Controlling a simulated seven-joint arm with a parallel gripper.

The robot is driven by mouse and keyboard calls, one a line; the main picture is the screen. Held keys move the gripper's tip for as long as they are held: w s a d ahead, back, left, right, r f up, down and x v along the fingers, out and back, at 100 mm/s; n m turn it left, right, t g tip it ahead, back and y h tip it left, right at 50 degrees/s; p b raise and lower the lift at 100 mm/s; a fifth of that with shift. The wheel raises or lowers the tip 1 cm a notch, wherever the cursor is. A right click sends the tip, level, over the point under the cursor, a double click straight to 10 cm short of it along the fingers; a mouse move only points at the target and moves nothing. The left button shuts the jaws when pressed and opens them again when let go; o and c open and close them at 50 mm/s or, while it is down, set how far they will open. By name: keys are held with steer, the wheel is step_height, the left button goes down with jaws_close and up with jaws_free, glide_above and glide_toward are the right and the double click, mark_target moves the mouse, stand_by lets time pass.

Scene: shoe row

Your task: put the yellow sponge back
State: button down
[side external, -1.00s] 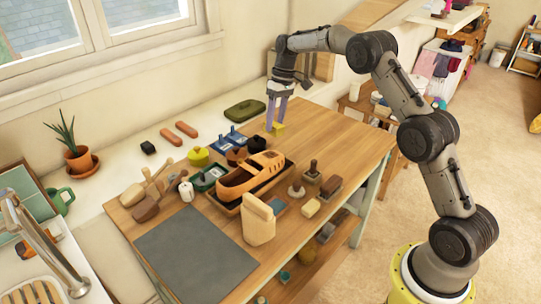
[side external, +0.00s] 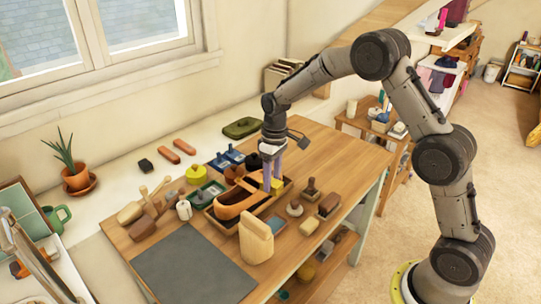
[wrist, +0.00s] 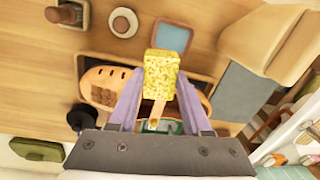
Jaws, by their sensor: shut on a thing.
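The yellow sponge (side external: 277,185) is in my gripper (side external: 270,178), between its two purple fingers. In the wrist view the speckled sponge (wrist: 162,72) sits between the fingertips, over the dark tray (wrist: 201,82). I cannot tell whether the sponge touches the tray or the shoe.
A tan upright block (side external: 256,238) and a dark grey mat (side external: 194,265) are toward the front. Tins and brushes crowd the left. The table's back right is clear.

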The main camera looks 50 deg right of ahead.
steer(key=s+a+f+n+h, duration=0.1)
steer(key=s+a+f, duration=0.15)
steer(key=s, duration=0.35)
steer(key=s+a+f+n, duration=0.1)
steer(key=s+a+n, duration=0.15)
steer(key=s, duration=0.25)
steer(key=shift+m, duration=0.45)
steer(key=shift+s+a+f, duration=0.1)
steer(key=shift+f, duration=1.55)
steer(key=shift+s+a+f, duration=0.1)
steer(key=shift+f, duration=1.55)
steer(key=shift+f, duration=0.6)
steer(key=shift+c, duration=1.4)
jaws_free()
